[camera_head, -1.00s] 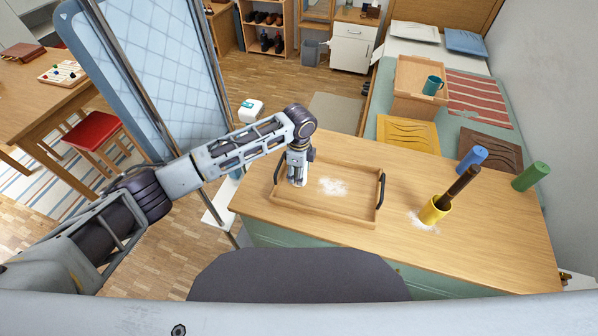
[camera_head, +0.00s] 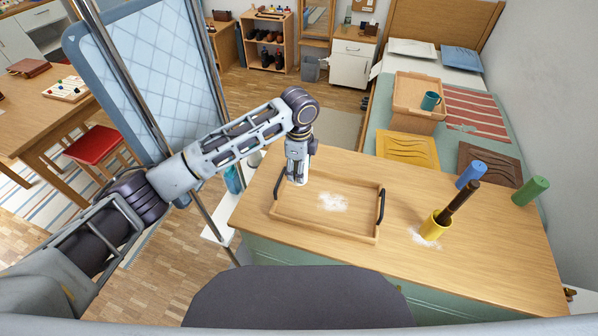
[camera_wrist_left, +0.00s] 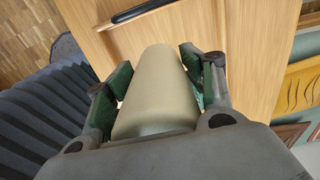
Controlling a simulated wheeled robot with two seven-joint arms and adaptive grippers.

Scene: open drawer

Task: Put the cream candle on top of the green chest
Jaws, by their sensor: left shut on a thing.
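The cream candle (camera_wrist_left: 158,90) lies between the fingers of my left gripper (camera_wrist_left: 158,88) in the left wrist view, with green pads on both sides of it. In the head view my left gripper (camera_head: 297,180) points down over the far left part of a wooden tray. The candle is hard to make out there. The green chest (camera_head: 330,262) has a wooden top (camera_head: 490,255) and stands in front of me. I cannot tell how high the candle is above it. My right gripper is not in view.
The wooden tray (camera_head: 325,229) with dark handles and a white powdery patch (camera_head: 333,202) sits on the chest. The chest top's front right is clear.

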